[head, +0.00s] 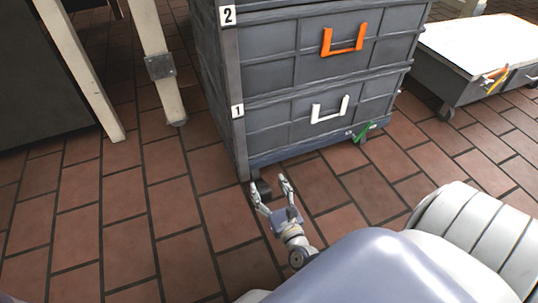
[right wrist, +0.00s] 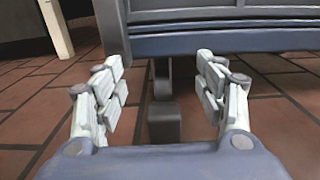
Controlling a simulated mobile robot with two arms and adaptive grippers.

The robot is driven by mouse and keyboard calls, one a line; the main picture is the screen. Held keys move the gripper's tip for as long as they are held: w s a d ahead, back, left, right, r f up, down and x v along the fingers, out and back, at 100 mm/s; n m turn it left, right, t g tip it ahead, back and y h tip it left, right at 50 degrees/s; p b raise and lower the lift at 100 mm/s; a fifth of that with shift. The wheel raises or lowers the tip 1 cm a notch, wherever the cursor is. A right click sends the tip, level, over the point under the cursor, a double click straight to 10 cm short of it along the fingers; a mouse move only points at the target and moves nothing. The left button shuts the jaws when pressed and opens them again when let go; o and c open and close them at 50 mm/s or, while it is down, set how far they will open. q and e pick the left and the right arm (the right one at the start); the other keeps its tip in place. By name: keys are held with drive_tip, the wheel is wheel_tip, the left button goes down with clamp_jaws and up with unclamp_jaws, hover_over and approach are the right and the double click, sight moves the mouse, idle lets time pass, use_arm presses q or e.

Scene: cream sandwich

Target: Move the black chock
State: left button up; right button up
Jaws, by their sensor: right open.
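The black chock (right wrist: 164,122) is a small dark block on the tiled floor, in front of a caster wheel (right wrist: 161,72) under the cart. In the head view the chock (head: 261,190) shows small and dark at the cart's lower front corner, partly hidden by a finger. My right gripper (head: 268,182) is open and low over the floor, pointing at that corner. In the right wrist view its two fingers (right wrist: 161,62) stand left and right of the chock with a gap on each side. My left gripper is not in view.
A grey drawer cart (head: 265,115) stands just beyond the gripper, with an orange handle (head: 345,48) and a white handle (head: 330,110). A green lever (head: 363,132) sits at its lower edge. A low white-topped cart (head: 480,50) stands at right. Cream posts (head: 160,70) stand left. Floor at left is clear.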

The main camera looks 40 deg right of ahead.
drive_tip(key=b, duration=0.7)
approach(260, 185)
drive_tip(key=shift+w+d+f, duration=0.25)
drive_tip(key=shift+w, duration=0.35)
drive_tip(key=shift+w+d+f, duration=0.2)
drive_tip(key=shift+w+d, duration=0.05)
drive_tip(key=shift+w, duration=0.4)
drive_tip(key=x, duration=0.2)
drive_tip(key=b+x, duration=0.1)
drive_tip(key=x, duration=0.1)
drive_tip(key=b+x, duration=0.1)
drive_tip(key=x, duration=0.1)
drive_tip(key=shift+r, duration=0.3)
drive_tip(key=shift+w+d+r, duration=0.1)
drive_tip(key=shift+w, duration=0.6)
drive_tip(key=c, duration=1.2)
